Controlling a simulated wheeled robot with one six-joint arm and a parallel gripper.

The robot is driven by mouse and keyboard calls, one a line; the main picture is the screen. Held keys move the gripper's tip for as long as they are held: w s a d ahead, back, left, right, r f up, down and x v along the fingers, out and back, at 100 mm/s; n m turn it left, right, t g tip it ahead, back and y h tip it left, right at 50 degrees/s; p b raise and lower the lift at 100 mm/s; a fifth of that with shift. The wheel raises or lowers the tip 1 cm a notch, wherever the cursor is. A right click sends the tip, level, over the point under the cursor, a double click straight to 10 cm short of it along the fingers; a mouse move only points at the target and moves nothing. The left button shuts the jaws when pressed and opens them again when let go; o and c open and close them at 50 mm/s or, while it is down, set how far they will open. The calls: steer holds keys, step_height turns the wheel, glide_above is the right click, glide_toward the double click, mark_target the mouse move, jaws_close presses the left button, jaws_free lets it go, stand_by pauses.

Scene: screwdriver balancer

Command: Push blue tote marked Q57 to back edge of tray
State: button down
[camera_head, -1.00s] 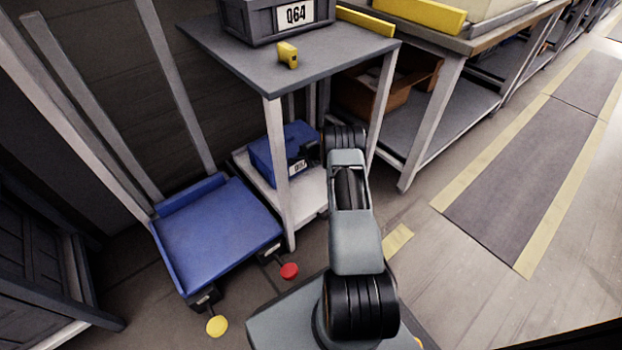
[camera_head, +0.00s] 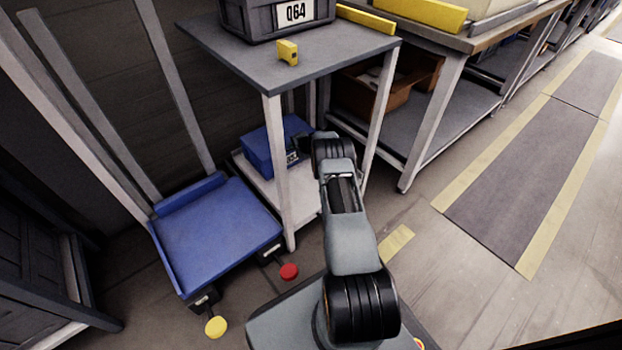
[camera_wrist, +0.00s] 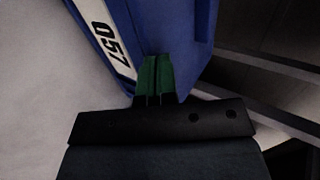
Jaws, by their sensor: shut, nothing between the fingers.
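The blue tote marked Q57 (camera_head: 266,150) stands on the pale lower tray (camera_head: 304,207) under the grey-topped table. In the wrist view the tote (camera_wrist: 180,25) fills the upper middle, with its white Q57 label (camera_wrist: 108,40) to the left of the fingers. My gripper (camera_wrist: 156,58) is shut and empty, its green fingertips together against or very close to the tote's labelled side, near the label's end. In the head view my gripper (camera_head: 303,143) is dark and partly hidden by my wrist. The tote's far side and the tray's back edge are hidden.
Table legs (camera_head: 279,170) stand close to my arm. A grey tote marked Q64 (camera_head: 270,18) and a yellow object (camera_head: 287,52) sit on the tabletop. A blue platform (camera_head: 215,235) with red and yellow knobs lies left. Floor at right is clear.

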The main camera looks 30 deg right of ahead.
stand_by(0.3)
steer(key=shift+s+d+p, duration=0.2)
steer(key=shift+s+p, duration=0.75)
steer(key=shift+s, duration=0.3)
step_height(320, 180, up, 15)
steer(key=p, duration=1.3)
